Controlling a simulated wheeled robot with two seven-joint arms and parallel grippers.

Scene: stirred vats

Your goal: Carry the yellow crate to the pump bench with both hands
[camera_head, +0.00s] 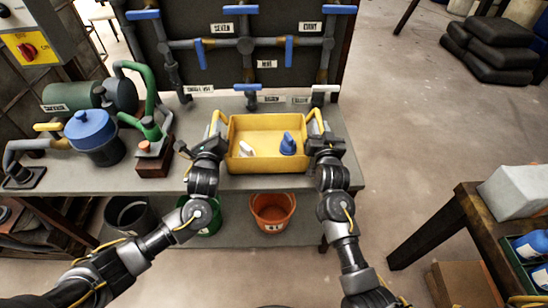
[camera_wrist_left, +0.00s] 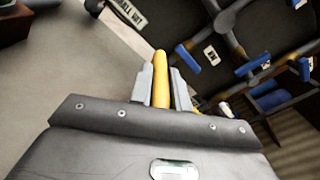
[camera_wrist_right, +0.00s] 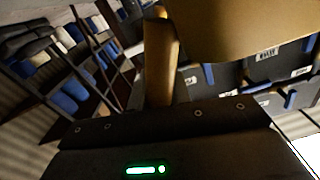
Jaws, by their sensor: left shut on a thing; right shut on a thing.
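The yellow crate (camera_head: 266,165) is level at the front right of the pump bench (camera_head: 200,112). I cannot tell whether its base touches the top. It holds a white item (camera_head: 246,150) and a blue item (camera_head: 288,144). My left gripper (camera_head: 217,140) is shut on the crate's left handle, and its pale fingers (camera_wrist_left: 163,88) flank the yellow bar (camera_wrist_left: 160,75) in the left wrist view. My right gripper (camera_head: 320,138) is shut on the right handle (camera_wrist_right: 160,65), beside the crate's wall (camera_wrist_right: 225,30) in the right wrist view. Its fingertips are hard to make out.
A green pump (camera_head: 145,125), a blue-lidded pot (camera_head: 92,138) and a red-brown block (camera_head: 153,160) stand on the bench left of the crate. Pipes with blue valves (camera_head: 245,45) rise behind. An orange bucket (camera_head: 272,212) sits below. A wooden table (camera_head: 470,215) stands at right.

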